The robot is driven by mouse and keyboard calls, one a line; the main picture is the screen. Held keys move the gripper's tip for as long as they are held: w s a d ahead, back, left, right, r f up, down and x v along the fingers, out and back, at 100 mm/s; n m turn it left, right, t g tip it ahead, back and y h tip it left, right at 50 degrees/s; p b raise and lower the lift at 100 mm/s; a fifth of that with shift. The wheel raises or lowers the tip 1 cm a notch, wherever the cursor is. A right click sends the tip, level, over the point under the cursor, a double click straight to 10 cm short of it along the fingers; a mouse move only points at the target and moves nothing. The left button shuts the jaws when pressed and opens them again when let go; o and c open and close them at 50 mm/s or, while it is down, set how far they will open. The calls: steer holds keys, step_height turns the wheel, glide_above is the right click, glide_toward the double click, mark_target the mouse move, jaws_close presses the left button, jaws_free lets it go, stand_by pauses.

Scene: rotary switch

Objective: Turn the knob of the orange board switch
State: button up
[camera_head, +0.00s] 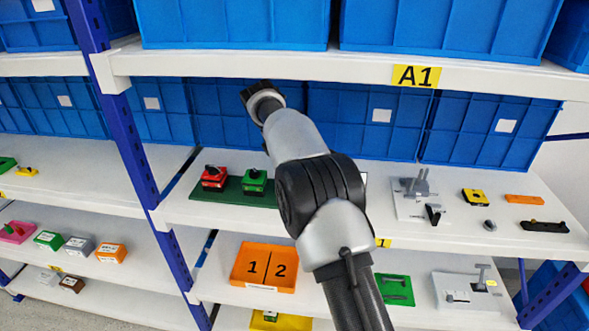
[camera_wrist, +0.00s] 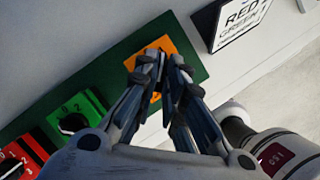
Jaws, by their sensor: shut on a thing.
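The orange switch (camera_wrist: 183,62) sits at the end of a dark green board (camera_wrist: 112,60) in the wrist view. My gripper (camera_wrist: 163,62) is over it, with its fingers closed together at the middle of the switch. The fingers hide the knob, and they are shut on it. In the head view, my arm covers the orange switch and the gripper; the board (camera_head: 230,194) shows only at its left part.
A green switch (camera_wrist: 77,118) and a red switch (camera_wrist: 22,155) with black knobs share the board. A sign with printed text (camera_wrist: 238,22) stands close beside the orange switch. Blue bins (camera_head: 215,118) line the back of the shelf. An upper shelf edge (camera_head: 300,65) runs above.

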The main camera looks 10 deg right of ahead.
steer(key=shift+r+p, duration=0.15)
steer(key=shift+p, duration=0.35)
jaws_close()
steer(key=p, duration=0.2)
steer(key=shift+r+m+p, duration=0.15)
steer(key=shift+m+p, duration=0.25)
steer(key=shift+p, duration=0.55)
steer(key=shift+m+p, duration=0.3)
steer(key=shift+p, duration=0.1)
steer(key=shift+f+g, duration=0.25)
steer(key=shift+g, duration=0.05)
steer(key=o, duration=0.7)
jaws_free()
